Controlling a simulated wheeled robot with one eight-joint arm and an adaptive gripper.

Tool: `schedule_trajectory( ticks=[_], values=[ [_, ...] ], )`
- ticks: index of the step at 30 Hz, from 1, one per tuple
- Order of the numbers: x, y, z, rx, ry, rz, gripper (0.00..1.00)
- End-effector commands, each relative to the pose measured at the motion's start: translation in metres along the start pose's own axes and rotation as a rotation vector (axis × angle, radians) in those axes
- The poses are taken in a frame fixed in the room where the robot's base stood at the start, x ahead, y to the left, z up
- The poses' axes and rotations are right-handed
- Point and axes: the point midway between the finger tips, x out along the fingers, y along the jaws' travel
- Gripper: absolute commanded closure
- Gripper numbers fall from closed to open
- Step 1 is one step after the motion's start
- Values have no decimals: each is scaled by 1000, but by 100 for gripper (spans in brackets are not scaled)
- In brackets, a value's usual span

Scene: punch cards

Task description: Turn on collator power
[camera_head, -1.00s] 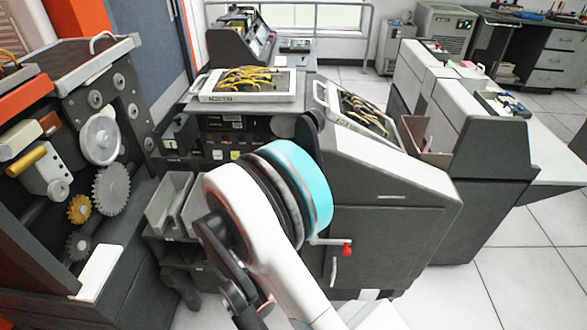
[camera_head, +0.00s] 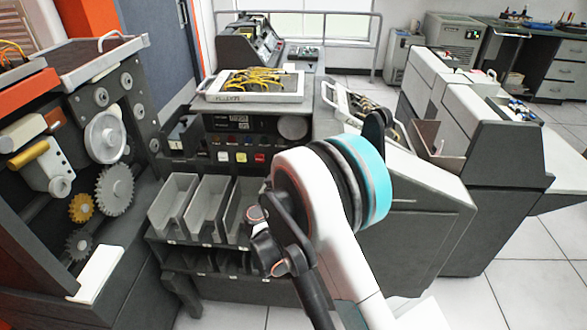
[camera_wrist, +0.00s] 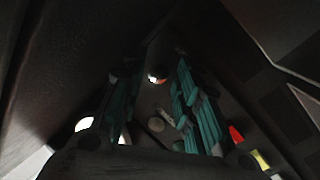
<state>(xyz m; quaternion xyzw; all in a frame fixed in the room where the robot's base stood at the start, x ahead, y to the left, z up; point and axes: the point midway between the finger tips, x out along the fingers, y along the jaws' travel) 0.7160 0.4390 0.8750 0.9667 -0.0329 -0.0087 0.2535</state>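The collator is the dark grey machine in the middle of the head view. Its front panel (camera_head: 240,140) has small displays, a row of small knobs, and white, yellow and red buttons. A red patch and a yellow patch show at lower right.
A wired plugboard (camera_head: 208,98) lies on top of the collator, and grey card bins (camera_head: 207,208) stick out below the panel. A machine with gears (camera_head: 114,187) stands close on the left. Another grey machine (camera_head: 497,170) stands right. Floor is clear at lower right.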

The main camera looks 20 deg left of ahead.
Motion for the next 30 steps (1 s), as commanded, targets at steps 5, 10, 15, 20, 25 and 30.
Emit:
schedule_trajectory(
  ticks=[5,10,15,20,25,30],
  values=[
    [0,0,0,0,0,0,72],
    [0,0,0,0,0,0,100],
    [0,0,0,0,-1,-1,100],
    [-1,2,-2,-6,-22,-12,100],
    [-1,4,-7,-28,-86,-48,100],
    [-2,8,-12,-64,-186,-104,100]
  ],
)
